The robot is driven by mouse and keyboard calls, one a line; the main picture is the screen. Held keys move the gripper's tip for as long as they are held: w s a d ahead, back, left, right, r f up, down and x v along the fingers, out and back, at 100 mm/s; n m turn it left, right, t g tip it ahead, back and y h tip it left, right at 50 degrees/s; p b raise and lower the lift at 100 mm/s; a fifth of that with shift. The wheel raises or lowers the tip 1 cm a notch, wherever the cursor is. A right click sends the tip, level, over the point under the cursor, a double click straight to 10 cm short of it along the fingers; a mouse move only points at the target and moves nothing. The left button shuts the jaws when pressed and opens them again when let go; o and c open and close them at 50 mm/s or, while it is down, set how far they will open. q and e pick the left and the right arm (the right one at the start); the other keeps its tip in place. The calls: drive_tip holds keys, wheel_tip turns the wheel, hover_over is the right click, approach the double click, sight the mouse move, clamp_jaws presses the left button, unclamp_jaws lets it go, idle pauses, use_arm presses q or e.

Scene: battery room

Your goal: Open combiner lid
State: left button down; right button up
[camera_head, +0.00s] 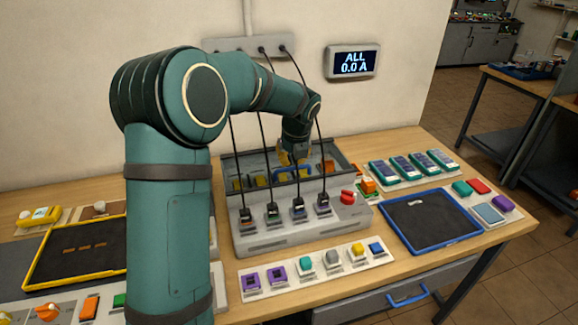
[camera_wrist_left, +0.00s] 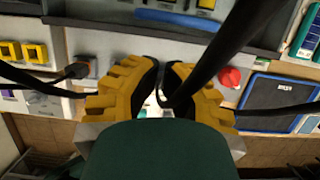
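The grey combiner box (camera_head: 303,227) stands on the bench against the wall. Its rear part has a dark frame (camera_head: 234,163) with yellow and orange parts showing inside it; I cannot tell how far the lid is raised. A blue handle bar (camera_head: 279,172) lies across this part, and it also shows at the top of the wrist view (camera_wrist_left: 185,20). My left gripper (camera_head: 293,160) points down close to the handle and partly hides it. In the wrist view its yellow fingers (camera_wrist_left: 162,85) are close together, with no clear grip on anything. My right gripper is out of view.
Black cables (camera_head: 262,130) hang from a wall strip (camera_head: 232,45) to plugs on the box, close around my left arm. A red knob (camera_head: 348,196) sits at the box's right. A blue-edged tray (camera_head: 432,220) and a button strip (camera_head: 318,269) lie nearby. A wall display (camera_head: 352,62) reads "ALL 0.0 A".

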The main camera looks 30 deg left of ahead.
sight(288, 181)
use_arm(q)
drive_tip(key=x, duration=0.5)
drive_tip(key=b+x, duration=0.1)
drive_tip(key=x, duration=0.4)
drive_tip(key=shift+w+a, duration=0.15)
drive_tip(key=shift+w, duration=0.1)
